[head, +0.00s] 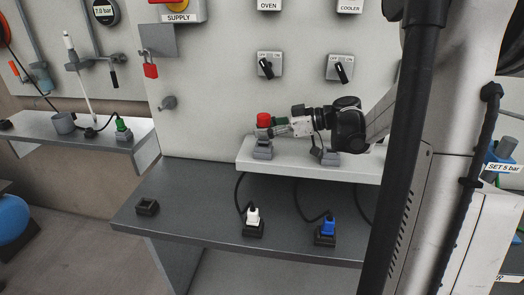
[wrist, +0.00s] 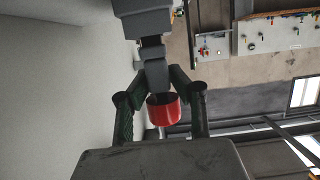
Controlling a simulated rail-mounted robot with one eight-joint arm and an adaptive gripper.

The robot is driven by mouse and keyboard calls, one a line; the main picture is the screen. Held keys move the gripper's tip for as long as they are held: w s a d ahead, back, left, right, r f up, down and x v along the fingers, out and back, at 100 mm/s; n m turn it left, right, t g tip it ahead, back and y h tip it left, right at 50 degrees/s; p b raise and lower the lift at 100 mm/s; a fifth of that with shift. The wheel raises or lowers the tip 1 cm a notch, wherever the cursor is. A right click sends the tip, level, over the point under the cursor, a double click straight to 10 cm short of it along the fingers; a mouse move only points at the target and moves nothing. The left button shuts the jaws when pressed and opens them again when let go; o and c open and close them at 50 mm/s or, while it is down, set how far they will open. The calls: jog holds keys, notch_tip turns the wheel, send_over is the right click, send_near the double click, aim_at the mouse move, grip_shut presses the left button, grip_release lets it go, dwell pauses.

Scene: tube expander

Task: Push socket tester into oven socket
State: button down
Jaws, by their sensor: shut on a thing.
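The socket tester, with a round red top (head: 264,119), is in my gripper (head: 265,131) in the head view. It is right above the grey oven socket (head: 262,151), at the left end of the light shelf. My fingers hide its lower part, so I cannot tell whether it touches the socket or has entered it. In the wrist view the red tester (wrist: 163,109) sits between the two dark fingers of my gripper (wrist: 162,120), which are shut on it.
A second grey socket (head: 325,156) stands to the right on the light shelf (head: 290,169), under my wrist. Below, a white plug (head: 253,216) and a blue plug (head: 328,226) stand in dark holders on the grey bench (head: 195,200). The wall panel with OVEN and COOLER switches rises behind.

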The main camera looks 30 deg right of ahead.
jog(key=shift+f, duration=0.25)
grip_release()
dwell(1.4)
